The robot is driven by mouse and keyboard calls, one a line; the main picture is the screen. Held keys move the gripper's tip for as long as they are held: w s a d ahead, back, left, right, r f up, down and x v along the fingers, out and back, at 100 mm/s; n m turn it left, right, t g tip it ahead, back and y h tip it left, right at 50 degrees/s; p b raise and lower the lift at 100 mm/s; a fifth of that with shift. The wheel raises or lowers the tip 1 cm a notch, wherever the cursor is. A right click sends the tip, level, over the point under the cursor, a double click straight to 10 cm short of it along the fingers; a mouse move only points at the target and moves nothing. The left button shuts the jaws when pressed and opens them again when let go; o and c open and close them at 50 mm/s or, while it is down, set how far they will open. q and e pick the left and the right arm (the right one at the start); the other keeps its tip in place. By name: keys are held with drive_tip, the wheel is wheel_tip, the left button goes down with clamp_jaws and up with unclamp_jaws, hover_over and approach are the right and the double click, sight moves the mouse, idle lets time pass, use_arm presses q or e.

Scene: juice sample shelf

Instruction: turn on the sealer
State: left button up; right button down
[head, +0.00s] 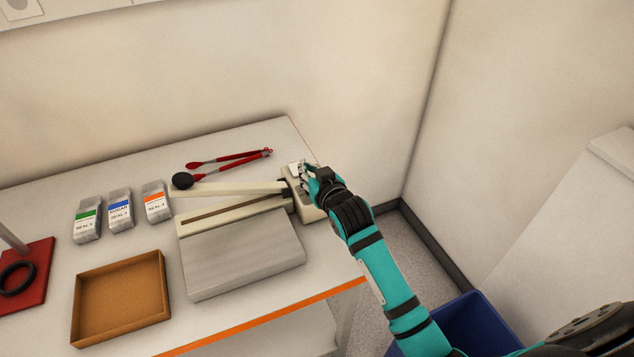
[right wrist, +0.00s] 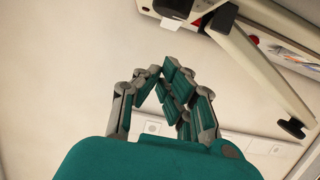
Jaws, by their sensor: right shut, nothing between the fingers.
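The sealer (head: 210,220) is a long cream device on the table, with a raised lever arm (head: 225,189) ending in a black knob (head: 182,180). Its control box (head: 312,208) is at the right end, partly covered by my right gripper. My right gripper (head: 305,172) is shut and empty, at the far part of the box; contact cannot be told. My left gripper is not in view.
A grey plate (head: 243,255) lies before the sealer. Red-handled tongs (head: 230,158) lie behind it. Three labelled pouches (head: 120,210), an empty brown tray (head: 120,300) and a red stand (head: 30,275) are to the left. A blue bin (head: 465,325) stands beyond the table's right edge.

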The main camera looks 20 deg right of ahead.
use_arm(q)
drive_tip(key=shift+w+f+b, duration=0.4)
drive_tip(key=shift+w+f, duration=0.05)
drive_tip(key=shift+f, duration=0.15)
use_arm(e)
drive_tip(key=v, duration=0.4)
drive_tip(key=shift+s+f, duration=0.35)
drive_tip(key=shift+s, duration=0.05)
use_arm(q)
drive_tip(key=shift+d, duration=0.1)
